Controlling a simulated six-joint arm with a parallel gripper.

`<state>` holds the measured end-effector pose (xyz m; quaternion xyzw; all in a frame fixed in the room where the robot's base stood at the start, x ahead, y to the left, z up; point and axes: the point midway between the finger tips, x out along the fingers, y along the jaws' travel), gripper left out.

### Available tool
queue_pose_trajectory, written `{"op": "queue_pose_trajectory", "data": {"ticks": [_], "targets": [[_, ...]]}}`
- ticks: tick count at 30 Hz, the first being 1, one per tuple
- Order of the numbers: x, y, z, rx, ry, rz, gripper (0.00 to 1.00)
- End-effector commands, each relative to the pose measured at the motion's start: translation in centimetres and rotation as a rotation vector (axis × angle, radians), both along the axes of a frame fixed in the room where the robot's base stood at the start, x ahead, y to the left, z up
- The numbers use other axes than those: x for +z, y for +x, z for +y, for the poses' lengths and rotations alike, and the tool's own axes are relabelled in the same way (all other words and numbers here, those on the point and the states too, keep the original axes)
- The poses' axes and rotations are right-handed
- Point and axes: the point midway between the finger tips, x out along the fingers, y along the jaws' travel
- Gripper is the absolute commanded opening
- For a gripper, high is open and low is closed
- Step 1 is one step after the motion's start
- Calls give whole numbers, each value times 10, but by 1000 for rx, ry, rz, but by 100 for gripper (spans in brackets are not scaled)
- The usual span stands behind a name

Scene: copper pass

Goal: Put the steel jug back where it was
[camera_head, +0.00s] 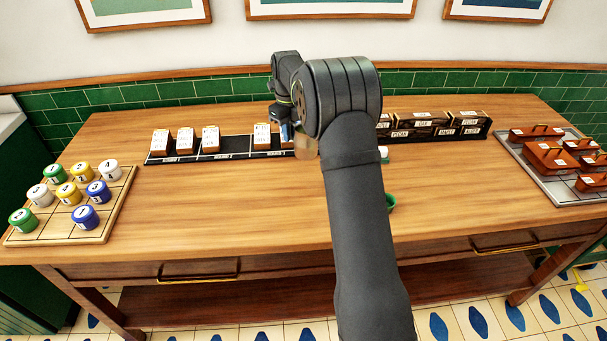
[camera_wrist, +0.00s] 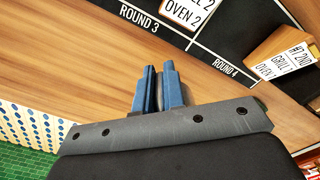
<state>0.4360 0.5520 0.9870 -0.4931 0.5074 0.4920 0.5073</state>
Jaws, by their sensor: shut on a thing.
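My gripper (camera_head: 287,132) is low over the right part of the black rack in the head view, partly hidden by my own arm. In the wrist view its blue fingers (camera_wrist: 158,92) are close together, with a narrow grey thing (camera_wrist: 159,90) between them. I cannot tell whether this is the steel jug; no whole jug shows in either view. A tan shape (camera_head: 306,148) shows beside the gripper, mostly hidden by my arm. The black rack (camera_head: 235,155) holds wooden blocks with white tickets; its strip reads "ROUND 3" and "ROUND 4" in the wrist view (camera_wrist: 180,36).
A board (camera_head: 118,207) with numbered green, white, yellow and blue pots stands left. A black labelled rack (camera_head: 440,127) stands back right, a grey tray (camera_head: 525,165) with brown boxes far right. A green cup (camera_head: 390,202) is beside my arm.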

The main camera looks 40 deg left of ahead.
Motion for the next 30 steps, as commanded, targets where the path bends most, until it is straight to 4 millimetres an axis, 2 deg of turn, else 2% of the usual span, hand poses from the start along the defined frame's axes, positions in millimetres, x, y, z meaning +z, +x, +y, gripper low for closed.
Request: {"op": "queue_pose_trajectory", "data": {"ticks": [3,6,14,23,30], "targets": [[35,1,1,0,6,-4,0],[60,0,1,0,5,-3,0],[108,0,0,0,5,-2,0],[110,-12,-13,173,1,0,0],[114,-29,-31,420,1,0,0]]}}
